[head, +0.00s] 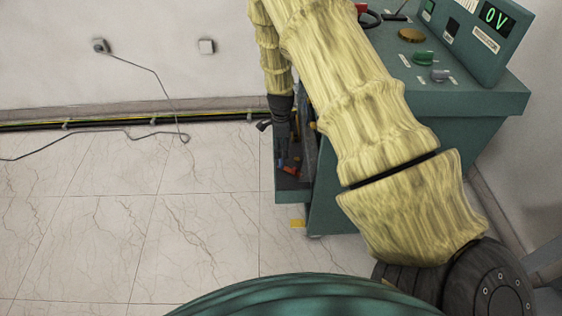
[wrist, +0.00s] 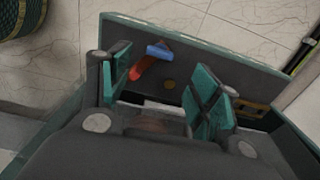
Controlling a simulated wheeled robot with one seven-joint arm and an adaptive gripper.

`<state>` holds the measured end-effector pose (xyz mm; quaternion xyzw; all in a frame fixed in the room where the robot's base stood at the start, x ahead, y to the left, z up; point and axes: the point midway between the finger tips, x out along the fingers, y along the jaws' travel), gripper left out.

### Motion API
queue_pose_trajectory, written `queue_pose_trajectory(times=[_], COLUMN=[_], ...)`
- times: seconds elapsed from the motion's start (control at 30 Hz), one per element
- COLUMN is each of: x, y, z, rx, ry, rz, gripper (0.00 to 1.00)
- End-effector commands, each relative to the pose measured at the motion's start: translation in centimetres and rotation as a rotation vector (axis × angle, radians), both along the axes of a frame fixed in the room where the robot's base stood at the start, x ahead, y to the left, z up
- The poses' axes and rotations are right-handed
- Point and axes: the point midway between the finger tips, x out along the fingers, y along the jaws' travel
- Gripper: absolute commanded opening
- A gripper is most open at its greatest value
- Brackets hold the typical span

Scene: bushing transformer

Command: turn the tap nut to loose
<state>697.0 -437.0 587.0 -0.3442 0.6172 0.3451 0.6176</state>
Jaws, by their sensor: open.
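My gripper (wrist: 160,88) is open, with its two teal-padded fingers spread apart in the wrist view. I cannot tell which of these is the tap nut. Nothing is held.
The teal cabinet (head: 350,205) carries knobs and a display (head: 494,17) reading 0V. A teal-edged wall (wrist: 215,52) stands beyond the fingers.

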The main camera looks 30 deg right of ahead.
Motion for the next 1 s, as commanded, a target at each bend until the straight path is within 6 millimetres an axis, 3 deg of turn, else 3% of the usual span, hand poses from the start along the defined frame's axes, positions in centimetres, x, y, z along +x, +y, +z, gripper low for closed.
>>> queue_pose_trajectory(times=[0.2,0.43,0.63,0.93,1.0], x=[-0.1,-0.1,0.0,0.0,0.0], y=[0.0,0.0,0.0,0.0,0.0], z=[-3.8,-6.8,-7.9,-8.1,-8.1], rx=[0.0,0.0,-0.001,-0.001,-0.001], ry=[0.001,0.001,0.0,0.0,0.0], rz=[0.001,0.002,0.002,0.003,0.003], gripper=[0.62,0.62,0.62,0.62,0.53])
